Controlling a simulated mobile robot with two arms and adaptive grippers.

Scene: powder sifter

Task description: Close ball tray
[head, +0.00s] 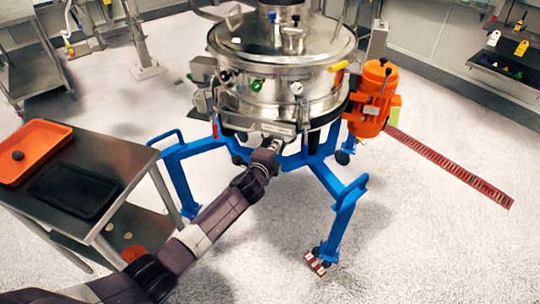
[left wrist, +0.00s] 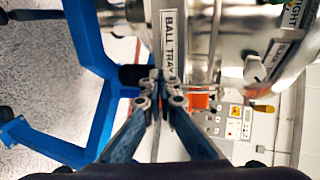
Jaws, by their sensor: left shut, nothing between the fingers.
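The ball tray (left wrist: 170,35) is a metal front with a white "BALL TRA…" label in the left wrist view. It sits low on the front of the steel powder sifter (head: 260,100) in the head view. My left gripper (left wrist: 161,78) is shut and empty, its fingertips at the lower end of the label. In the head view my left gripper (head: 272,143) is at the tray's front, just below the sifter drum. I cannot tell whether the fingertips touch the tray or how far the tray stands out. My right gripper is not in view.
A blue stand (head: 345,205) carries the sifter, with legs spreading left and right. An orange motor (head: 372,100) hangs at its right. A steel cart (head: 125,150) with an orange tray (head: 40,135) and a black tray (head: 75,190) stands at left. The floor at front right is clear.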

